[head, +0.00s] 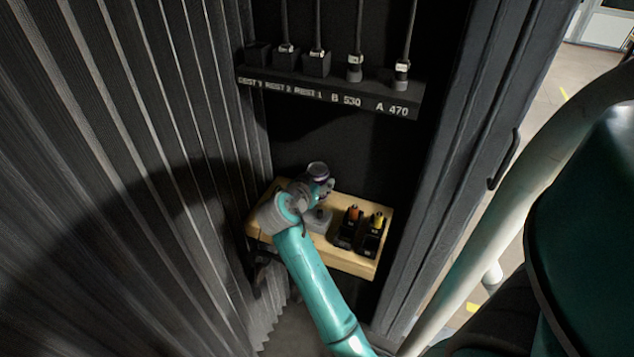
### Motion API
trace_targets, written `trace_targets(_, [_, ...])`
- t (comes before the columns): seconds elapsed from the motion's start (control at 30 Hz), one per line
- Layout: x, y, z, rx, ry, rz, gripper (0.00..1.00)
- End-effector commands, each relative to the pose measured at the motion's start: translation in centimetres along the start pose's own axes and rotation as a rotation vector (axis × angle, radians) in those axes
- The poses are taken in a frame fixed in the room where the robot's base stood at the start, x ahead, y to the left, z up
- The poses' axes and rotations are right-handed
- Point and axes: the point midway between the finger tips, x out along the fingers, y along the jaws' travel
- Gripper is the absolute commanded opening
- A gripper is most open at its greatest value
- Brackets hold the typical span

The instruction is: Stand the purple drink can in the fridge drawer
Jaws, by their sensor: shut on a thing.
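My gripper (325,186) is over a small wooden shelf, at the end of my teal arm. It is shut on the purple drink can (318,172), whose round top shows upright, or nearly so, just above the jaws. The lower part of the can is hidden by the gripper, so I cannot tell whether it touches the shelf. The fridge drawer is not in view.
The wooden shelf (345,263) holds dark holders with an orange-topped item (353,213) and a yellow-topped item (377,220), close right of my gripper. A labelled rack (330,91) is above. A ribbed wall (130,150) stands left, a dark frame (455,180) right.

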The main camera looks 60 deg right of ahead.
Motion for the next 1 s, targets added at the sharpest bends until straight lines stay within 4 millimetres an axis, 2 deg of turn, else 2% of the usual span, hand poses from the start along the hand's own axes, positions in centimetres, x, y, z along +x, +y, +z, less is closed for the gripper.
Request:
trace_targets(0.37, [0.2,0.0,0.5,0.0,0.001,-0.001,0.11])
trace_targets(0.4, [0.2,0.0,0.6,0.0,0.0,0.0,0.65])
trace_targets(0.5, [0.2,0.0,0.6,0.0,0.0,0.0,0.88])
trace_targets(0.87, [0.1,0.0,0.3,0.001,0.001,-0.001,0.88])
trace_targets(1.0, [-1.1,-0.1,0.3,0.001,0.001,-0.002,0.88])
